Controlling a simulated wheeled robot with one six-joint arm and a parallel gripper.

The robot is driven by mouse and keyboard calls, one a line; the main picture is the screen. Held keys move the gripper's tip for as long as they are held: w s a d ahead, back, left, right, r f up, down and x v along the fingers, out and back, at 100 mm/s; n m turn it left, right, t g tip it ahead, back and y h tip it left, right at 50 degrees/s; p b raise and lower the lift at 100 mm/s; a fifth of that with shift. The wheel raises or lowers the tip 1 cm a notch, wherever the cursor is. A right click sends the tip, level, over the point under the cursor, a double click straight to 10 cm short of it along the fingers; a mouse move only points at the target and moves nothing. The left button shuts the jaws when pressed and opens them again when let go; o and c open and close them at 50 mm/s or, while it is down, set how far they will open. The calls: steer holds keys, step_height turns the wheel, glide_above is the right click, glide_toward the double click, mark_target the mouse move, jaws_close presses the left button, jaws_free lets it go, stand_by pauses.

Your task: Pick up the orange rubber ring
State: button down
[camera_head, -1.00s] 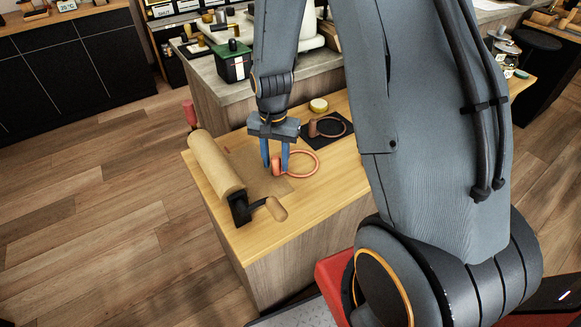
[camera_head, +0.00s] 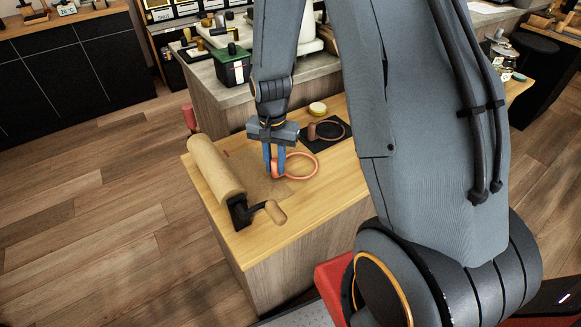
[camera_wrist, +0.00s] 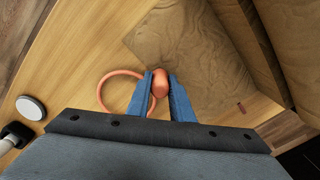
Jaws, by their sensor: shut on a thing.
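The orange rubber ring (camera_head: 304,166) is a thin hoop with a thicker knob on its left side. It lies at or just above the wooden counter (camera_head: 272,224), partly over brown paper; I cannot tell whether it touches. My gripper (camera_head: 275,172) points down with its blue fingers shut on the knob. In the wrist view the knob (camera_wrist: 160,84) sits between the two fingertips of my gripper (camera_wrist: 159,90). The hoop (camera_wrist: 101,92) extends to the left there, and part of it is hidden behind the left finger.
A brown paper roll (camera_head: 216,168) on a black holder with a wooden handle stands at the counter's left. The counter's front right is clear.

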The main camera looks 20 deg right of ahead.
steer(key=shift+r+p, duration=0.6)
steer(key=shift+r, duration=0.2)
steer(key=shift+r+p, duration=1.9)
steer(key=shift+r, duration=0.6)
